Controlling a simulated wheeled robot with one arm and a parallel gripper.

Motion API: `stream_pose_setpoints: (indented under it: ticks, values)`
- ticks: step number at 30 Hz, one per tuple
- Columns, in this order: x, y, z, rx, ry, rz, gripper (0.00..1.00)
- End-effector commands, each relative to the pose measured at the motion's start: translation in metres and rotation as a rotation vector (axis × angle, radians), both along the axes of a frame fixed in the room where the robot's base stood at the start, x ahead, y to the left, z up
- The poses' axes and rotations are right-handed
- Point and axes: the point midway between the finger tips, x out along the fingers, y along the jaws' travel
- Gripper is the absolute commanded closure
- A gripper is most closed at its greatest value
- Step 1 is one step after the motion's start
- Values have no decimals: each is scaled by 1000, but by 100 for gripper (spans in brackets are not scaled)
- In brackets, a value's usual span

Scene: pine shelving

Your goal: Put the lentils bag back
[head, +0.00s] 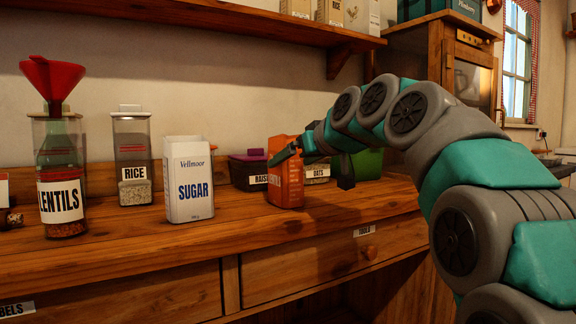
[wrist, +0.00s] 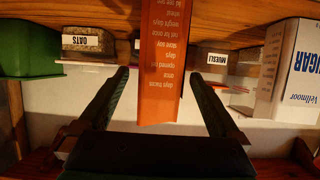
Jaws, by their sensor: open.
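An orange bag (head: 286,182), which I take for the lentils bag, stands upright on the wooden counter; its front print is too small to read surely. In the wrist view the same orange bag (wrist: 164,65) shows a side with small print between the fingers. My gripper (wrist: 161,76) is open, one finger on each side of the bag, with gaps visible. In the head view a finger crosses the bag's upper part.
A RICE jar (head: 133,155) and a white SUGAR box (head: 188,180) stand left of the bag. A dark RAISINS tub (head: 248,172), an OATS tub (head: 317,172) and a green container (head: 368,163) are behind or beside it. An upper shelf (head: 230,16) holds packets. The front counter is clear.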

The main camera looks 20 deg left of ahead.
Motion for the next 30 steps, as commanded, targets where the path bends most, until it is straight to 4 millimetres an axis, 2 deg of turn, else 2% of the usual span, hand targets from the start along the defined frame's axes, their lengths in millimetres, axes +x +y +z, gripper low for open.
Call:
stream_pose_setpoints:
  ticks: [6, 10, 15, 22, 26, 29, 30]
  values:
    - [-29, -34, 20, 4, -3, 0, 2]
    - [-43, -49, 29, 2, -3, 0, 2]
    - [-49, -57, 32, 0, -1, 0, 2]
    - [-50, -59, 31, -1, 2, -1, 2]
    - [-51, -68, 13, -22, 45, -24, 2]
    - [-56, -85, -20, -57, 123, -64, 2]
    - [-59, -95, -37, -75, 162, -86, 2]
